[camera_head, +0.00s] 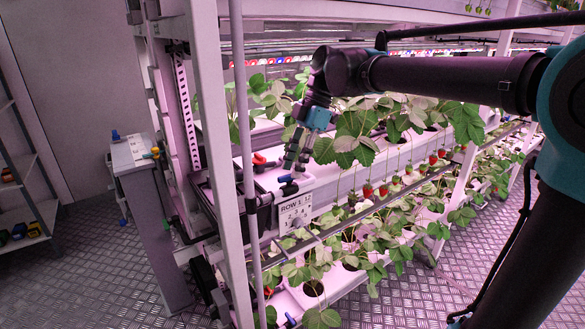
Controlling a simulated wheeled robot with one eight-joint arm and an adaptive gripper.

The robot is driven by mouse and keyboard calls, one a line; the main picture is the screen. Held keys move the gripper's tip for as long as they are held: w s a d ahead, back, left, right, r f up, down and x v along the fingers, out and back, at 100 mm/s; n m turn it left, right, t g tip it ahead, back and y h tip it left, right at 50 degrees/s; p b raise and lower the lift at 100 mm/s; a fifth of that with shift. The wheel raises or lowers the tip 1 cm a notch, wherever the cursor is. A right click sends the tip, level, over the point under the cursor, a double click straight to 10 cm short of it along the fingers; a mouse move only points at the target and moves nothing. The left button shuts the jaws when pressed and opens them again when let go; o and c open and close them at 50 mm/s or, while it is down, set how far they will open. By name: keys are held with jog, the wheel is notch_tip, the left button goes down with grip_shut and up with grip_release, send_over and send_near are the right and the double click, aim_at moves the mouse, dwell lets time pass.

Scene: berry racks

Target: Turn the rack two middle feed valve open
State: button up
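My gripper (294,164) points down at the end of the middle white growing channel (340,184) of the near rack. Its dark fingers are small and close together here, so I cannot tell whether they are open or shut. A blue-handled valve (287,179) sits just below the fingertips; I cannot tell whether they touch it. A valve with a red and black handle (264,162) sits just left of the fingers. I cannot tell which of these is the rack two middle feed valve.
A white rack post (221,150) and a grey pipe (246,130) stand left of my gripper. Strawberry plants with red berries (433,158) hang along the channel at right. A grey cabinet (150,230) stands left. Metal floor (75,285) is clear at lower left.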

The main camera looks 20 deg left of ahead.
jog(key=v, duration=1)
jog(key=shift+r, duration=0.35)
jog(key=shift+d, duration=0.1)
